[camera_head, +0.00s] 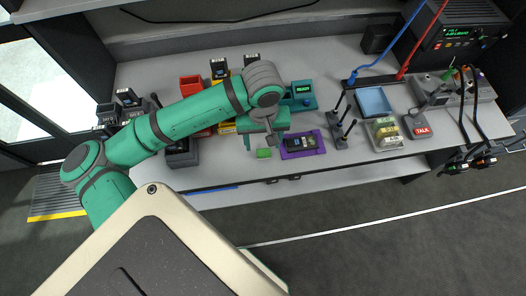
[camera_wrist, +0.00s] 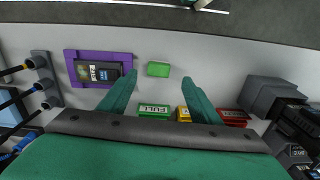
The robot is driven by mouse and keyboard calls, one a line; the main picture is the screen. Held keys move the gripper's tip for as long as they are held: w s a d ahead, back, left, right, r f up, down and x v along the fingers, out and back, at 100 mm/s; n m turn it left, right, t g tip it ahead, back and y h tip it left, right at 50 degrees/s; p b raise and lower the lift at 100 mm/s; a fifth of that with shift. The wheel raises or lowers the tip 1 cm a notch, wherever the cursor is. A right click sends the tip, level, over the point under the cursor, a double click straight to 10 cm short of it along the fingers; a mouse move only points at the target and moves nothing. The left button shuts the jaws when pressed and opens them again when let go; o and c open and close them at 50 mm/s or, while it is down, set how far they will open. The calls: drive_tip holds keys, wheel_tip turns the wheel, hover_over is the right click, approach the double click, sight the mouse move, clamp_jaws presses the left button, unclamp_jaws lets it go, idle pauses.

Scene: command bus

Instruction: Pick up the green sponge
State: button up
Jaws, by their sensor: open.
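The green sponge (camera_head: 264,153) is a small bright green block lying flat on the white desk near its front edge, left of a purple tray. In the wrist view the sponge (camera_wrist: 158,69) lies just beyond my fingertips, close to the line midway between them. My gripper (camera_wrist: 157,80) has two green fingers spread wide with nothing between them. In the head view my gripper (camera_head: 263,141) hangs over the desk at the sponge, partly hidden by my own wrist. The sponge is apart from both fingers.
A purple tray (camera_head: 286,152) holding a dark radio (camera_head: 302,144) lies right of the sponge. A black stand with upright posts (camera_head: 341,141), a blue tray (camera_head: 373,92) and a TALK box (camera_head: 421,131) stand farther right. Red bins (camera_head: 191,85) are behind my arm.

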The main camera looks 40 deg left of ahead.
sight(263, 152)
drive_tip(key=shift+w+f, duration=0.15)
drive_tip(key=shift+f, duration=1.55)
drive_tip(key=shift+w+f, duration=0.15)
drive_tip(key=shift+f, duration=1.55)
drive_tip(key=shift+s+a, duration=0.1)
drive_tip(key=shift+s, duration=0.05)
drive_tip(key=c, duration=1.1)
